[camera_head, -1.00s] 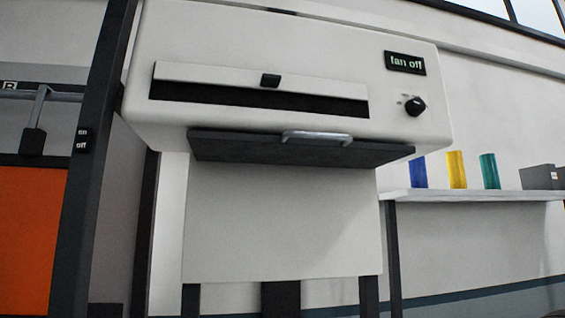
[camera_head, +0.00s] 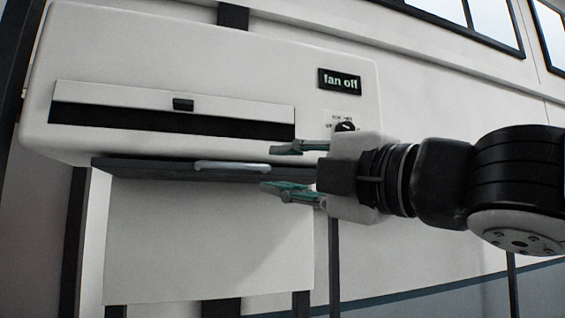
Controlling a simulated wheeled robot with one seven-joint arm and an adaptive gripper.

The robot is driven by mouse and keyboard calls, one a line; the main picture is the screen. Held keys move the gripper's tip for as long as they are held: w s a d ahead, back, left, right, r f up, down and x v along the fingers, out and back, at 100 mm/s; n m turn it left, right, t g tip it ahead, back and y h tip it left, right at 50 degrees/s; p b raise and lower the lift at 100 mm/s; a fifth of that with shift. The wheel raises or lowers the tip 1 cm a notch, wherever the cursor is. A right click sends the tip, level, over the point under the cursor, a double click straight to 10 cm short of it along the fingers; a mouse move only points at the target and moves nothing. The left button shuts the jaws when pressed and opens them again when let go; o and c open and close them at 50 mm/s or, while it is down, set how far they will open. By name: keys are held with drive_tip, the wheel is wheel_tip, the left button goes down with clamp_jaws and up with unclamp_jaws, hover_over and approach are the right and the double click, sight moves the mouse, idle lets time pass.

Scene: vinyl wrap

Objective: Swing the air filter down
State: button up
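The air filter appears to be the dark flat panel (camera_head: 135,167) under the white wall unit (camera_head: 200,50). It lies nearly level against the unit's underside. A light grey bar handle (camera_head: 232,167) is on its front edge. My gripper (camera_head: 272,168) reaches in from the right, its two green-tipped fingers spread one above the other. It is open and empty, with the fingertips just right of the handle in the picture. I cannot tell whether they touch anything. My gripper partly covers the panel's right end.
The unit's front has a dark slot with a white flap and black tab (camera_head: 183,104). A display (camera_head: 339,82) reads "fan off", above a black knob (camera_head: 345,127) partly hidden by my gripper. A pale sheet (camera_head: 205,240) hangs below the panel.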

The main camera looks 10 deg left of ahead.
sight(237, 165)
drive_tip(key=p+x, duration=0.1)
drive_tip(key=x, duration=1.2)
drive_tip(key=shift+w+p, duration=0.15)
drive_tip(key=shift+p, duration=0.15)
clamp_jaws()
